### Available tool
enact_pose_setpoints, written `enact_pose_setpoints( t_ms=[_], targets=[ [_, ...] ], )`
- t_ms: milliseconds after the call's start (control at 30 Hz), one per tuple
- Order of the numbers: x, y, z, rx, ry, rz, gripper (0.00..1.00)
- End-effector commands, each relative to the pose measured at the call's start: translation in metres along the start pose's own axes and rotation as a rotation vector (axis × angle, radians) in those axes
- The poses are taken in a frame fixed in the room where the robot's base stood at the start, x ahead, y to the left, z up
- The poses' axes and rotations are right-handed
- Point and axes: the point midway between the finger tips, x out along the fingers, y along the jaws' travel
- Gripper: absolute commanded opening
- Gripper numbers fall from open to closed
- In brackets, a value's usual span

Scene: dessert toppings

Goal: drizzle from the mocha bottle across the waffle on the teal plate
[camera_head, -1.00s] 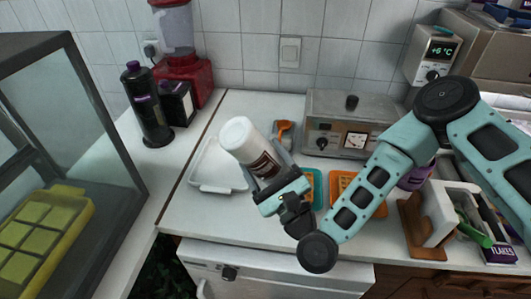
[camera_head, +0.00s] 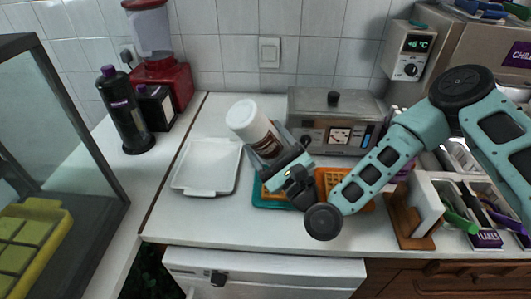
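My gripper (camera_head: 278,163) is shut on a white bottle with a brown label (camera_head: 254,128), which I take as the mocha bottle. The bottle is tilted, its broad white end up and to the left, its other end hidden at the gripper. The teal plate (camera_head: 262,203) is on the counter just below and behind the gripper in the picture. Part of an orange-brown waffle (camera_head: 268,192) shows on it; the gripper and bottle cover the rest. No drizzle can be made out on the visible part.
A second waffle (camera_head: 330,178) lies right of the gripper, partly behind my arm. An empty white tray (camera_head: 207,168) is to the left. A steel appliance (camera_head: 335,120) stands behind. A wooden stand (camera_head: 408,225) and packets box (camera_head: 478,205) are at right. A glass case (camera_head: 70,130) is at far left.

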Motion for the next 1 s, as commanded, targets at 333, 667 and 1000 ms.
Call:
enact_pose_setpoints(
  t_ms=[333,667,1000],
  targets=[
    [0.018,-0.01,-0.01,0.002,-0.007,-0.004,0.47],
    [0.01,0.005,0.002,0.005,-0.007,-0.001,0.47],
    [0.001,0.019,0.015,0.004,-0.007,-0.001,0.47]
  ],
)
